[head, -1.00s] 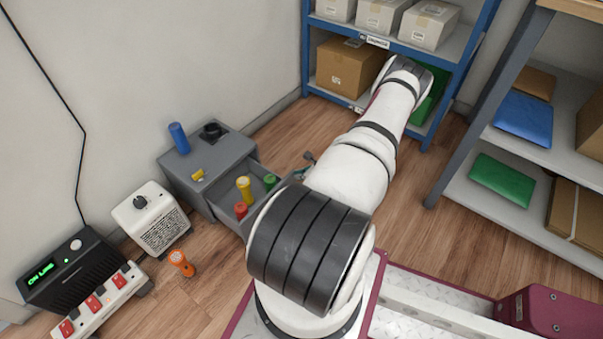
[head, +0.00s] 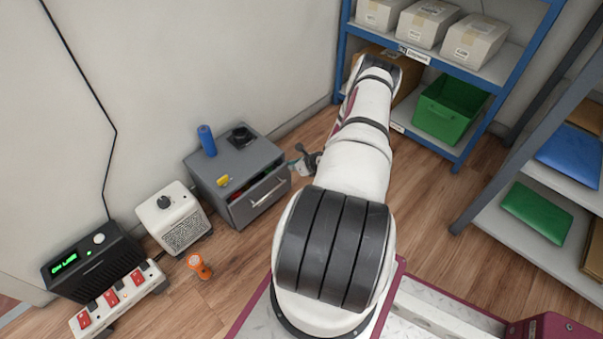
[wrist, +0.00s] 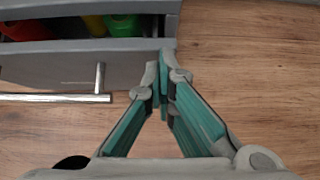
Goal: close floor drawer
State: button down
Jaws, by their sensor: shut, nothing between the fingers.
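The grey floor drawer (head: 258,203) is in a small grey cabinet (head: 216,166) against the wall. It stands slightly open, with a narrow gap above its front. In the wrist view the drawer front (wrist: 45,68) has a metal bar handle (wrist: 60,97), and parts of red, yellow and green things show inside the gap. My gripper (head: 293,164) is at the right side of the drawer in the head view. In the wrist view its shut, empty fingertips (wrist: 166,68) are at the right end of the drawer front; I cannot tell whether they touch it.
A blue cylinder (head: 207,140) and a dark round item (head: 241,137) stand on the cabinet. A white heater-like box (head: 174,217), an orange flashlight (head: 199,266) and a power strip (head: 118,298) are to the left. A blue shelf (head: 456,146) stands behind my arm.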

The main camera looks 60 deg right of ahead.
jog(key=shift+w+d, duration=0.25)
jog(key=shift+w, duration=0.85)
